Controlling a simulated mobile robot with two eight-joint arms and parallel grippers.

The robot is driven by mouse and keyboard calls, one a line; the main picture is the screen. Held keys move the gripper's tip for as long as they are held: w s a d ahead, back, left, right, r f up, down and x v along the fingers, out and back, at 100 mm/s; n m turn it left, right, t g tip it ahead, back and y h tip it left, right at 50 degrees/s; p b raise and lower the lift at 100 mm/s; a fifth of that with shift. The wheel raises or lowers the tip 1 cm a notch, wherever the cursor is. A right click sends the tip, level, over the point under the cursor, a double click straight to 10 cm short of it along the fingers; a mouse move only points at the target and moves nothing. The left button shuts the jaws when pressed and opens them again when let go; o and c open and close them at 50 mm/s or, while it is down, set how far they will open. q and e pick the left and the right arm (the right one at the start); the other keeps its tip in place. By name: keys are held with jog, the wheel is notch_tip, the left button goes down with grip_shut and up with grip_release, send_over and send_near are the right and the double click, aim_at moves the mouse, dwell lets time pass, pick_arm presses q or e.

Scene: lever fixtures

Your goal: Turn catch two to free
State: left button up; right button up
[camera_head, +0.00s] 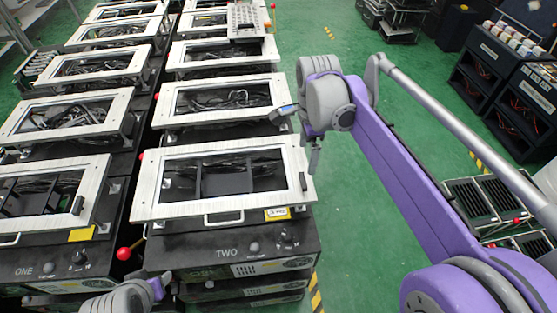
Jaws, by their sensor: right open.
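The unit marked TWO (205,256) is a black box with a pale framed window on top, near the bottom middle. A yellow label (277,213) sits at the front right of its frame; its text is too small to read. A lever with a red ball knob (122,254) stands at its left side, between it and unit ONE. Which part is the catch, and how it is set, I cannot tell. My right gripper (300,135) is open and empty over the frame's back right corner. My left gripper (164,279) shows partly at the bottom, in front of unit TWO; its jaws are unclear.
Unit ONE (50,268) stands close on the left. Several similar framed units run back in two rows. Green floor (350,225) is open to the right. Black racks (505,80) stand at the far right.

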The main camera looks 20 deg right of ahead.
aim_at(303, 180)
pick_arm(q)
jog(key=shift+s+a+f+b, duration=0.15)
jog(key=shift+s+f+b, duration=0.15)
jog(key=shift+s+f, duration=0.15)
pick_arm(e)
notch_tip(303, 180, down, 10)
jog(key=shift+a+f, duration=0.15)
jog(key=shift+f, duration=0.1)
jog(key=c, duration=1.4)
